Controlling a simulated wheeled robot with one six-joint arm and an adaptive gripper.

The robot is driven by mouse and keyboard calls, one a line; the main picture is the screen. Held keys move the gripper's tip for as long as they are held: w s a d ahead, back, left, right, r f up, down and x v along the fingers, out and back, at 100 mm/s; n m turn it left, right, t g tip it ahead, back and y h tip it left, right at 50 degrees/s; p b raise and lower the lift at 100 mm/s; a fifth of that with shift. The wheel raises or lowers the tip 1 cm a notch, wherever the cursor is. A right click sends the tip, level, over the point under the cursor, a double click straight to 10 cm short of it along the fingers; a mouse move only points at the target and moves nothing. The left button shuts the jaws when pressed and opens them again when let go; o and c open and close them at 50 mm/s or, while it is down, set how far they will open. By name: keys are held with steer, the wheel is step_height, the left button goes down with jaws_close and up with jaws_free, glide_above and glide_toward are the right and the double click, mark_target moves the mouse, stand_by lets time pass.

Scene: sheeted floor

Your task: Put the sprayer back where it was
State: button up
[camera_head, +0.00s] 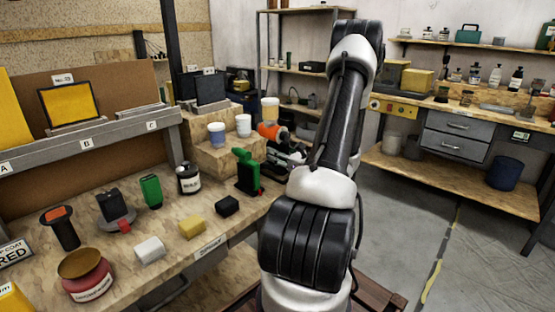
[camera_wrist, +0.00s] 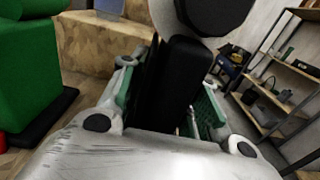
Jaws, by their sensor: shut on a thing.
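My gripper (camera_head: 288,157) is beside the right end of the bench and is closed around a sprayer with an orange body (camera_head: 269,131). In the wrist view the sprayer's black handle (camera_wrist: 183,88) stands between the green-padded fingers, with a round black part above it. The arm hides part of the sprayer in the head view. A green tool with a black base (camera_head: 247,172) stands on the bench just left of my gripper, and it shows large at the left of the wrist view (camera_wrist: 38,75). I cannot tell whether the sprayer touches anything below.
A wooden step (camera_head: 226,155) with several cups stands behind. Floor at right is clear.

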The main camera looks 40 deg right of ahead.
steer(key=shift+f, duration=0.85)
steer(key=shift+f, duration=0.1)
steer(key=o, duration=0.7)
steer(key=shift+c, duration=0.2)
